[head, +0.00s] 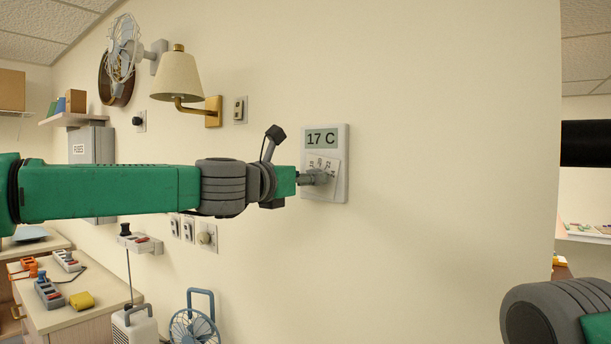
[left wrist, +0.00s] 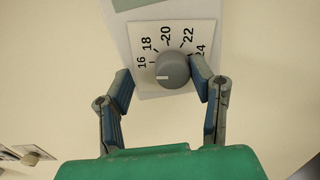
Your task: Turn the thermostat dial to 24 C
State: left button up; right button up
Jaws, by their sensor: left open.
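The thermostat (head: 341,190) is a pale panel on the wall, and its display (head: 321,139) reads 17 C. In the left wrist view its grey round dial (left wrist: 174,68) has a scale plate (left wrist: 150,28) marked 16 to 24 around its upper side. A short white mark on the knob sits on its left side. My left gripper (head: 316,179) is at the thermostat and hides much of the dial in the head view. In the left wrist view its fingers (left wrist: 161,72) are open, one on each side of the dial, with a gap at the left finger. My right gripper is out of view.
A wall lamp (head: 178,78), a fan (head: 123,48) and a switch (head: 240,109) are on the wall to the left. Below are another knob plate (head: 207,236) and a blue fan (head: 194,325). The wall right of the thermostat is bare.

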pick_arm(q)
jog(key=shift+d, duration=1.05)
jog(key=shift+s+d, duration=0.1)
jog(key=c, duration=1.1)
jog(key=shift+w+a+f, duration=0.1)
jog(key=shift+w+a, duration=0.15)
jog(key=shift+a, duration=0.1)
grip_shut()
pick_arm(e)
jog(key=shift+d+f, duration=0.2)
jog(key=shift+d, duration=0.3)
